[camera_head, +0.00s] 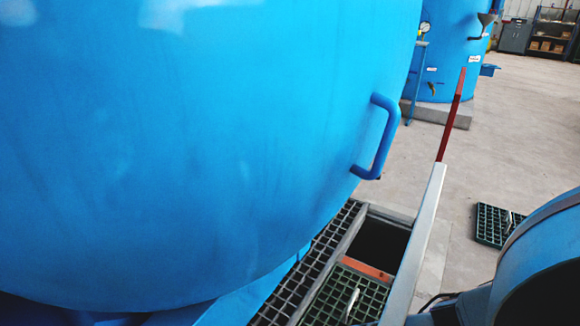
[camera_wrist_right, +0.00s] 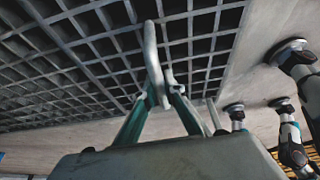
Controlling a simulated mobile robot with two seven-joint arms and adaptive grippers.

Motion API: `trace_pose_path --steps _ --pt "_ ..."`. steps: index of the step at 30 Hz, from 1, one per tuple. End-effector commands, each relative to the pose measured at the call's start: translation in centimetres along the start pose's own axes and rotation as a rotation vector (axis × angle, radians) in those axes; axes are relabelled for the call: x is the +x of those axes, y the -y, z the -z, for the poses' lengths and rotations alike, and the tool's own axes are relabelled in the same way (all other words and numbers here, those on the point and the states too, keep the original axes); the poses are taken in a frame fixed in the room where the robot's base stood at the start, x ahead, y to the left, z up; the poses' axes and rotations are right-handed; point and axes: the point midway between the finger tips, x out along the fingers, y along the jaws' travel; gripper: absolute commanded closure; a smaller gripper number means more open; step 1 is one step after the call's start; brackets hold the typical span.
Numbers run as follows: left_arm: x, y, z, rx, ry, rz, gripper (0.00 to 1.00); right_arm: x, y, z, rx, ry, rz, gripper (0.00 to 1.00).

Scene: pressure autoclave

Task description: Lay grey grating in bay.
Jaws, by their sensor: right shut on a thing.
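In the right wrist view, my right gripper (camera_wrist_right: 160,95) is shut on the pale loop handle (camera_wrist_right: 152,60) of a dark grey grating (camera_wrist_right: 75,65). The grating fills the upper left of that view; whether it is clear of the floor, I cannot tell. In the head view, a dark open bay (camera_head: 380,240) lies in the floor trench, right of the big blue vessel. A red-orange bar (camera_head: 367,269) crosses its near edge. Neither gripper nor the held grating is recognisable in the head view.
A green grating (camera_head: 330,308) with a pale handle lies in the trench nearer me; another green grating (camera_head: 489,232) lies on the floor at right. The blue vessel (camera_head: 200,150) with its handle (camera_head: 388,135) overhangs the trench. A grey rail (camera_head: 418,245) with a red upright edges the bay.

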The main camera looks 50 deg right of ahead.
Motion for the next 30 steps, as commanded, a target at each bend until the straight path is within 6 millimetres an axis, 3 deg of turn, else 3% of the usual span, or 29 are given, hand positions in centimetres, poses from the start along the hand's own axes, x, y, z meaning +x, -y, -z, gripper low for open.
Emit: trace_pose_path --steps 30 --pt "0.0 0.3 -0.3 -0.008 0.006 0.006 0.30 1.6 -0.3 -0.6 0.001 -0.003 -0.005 1.00"
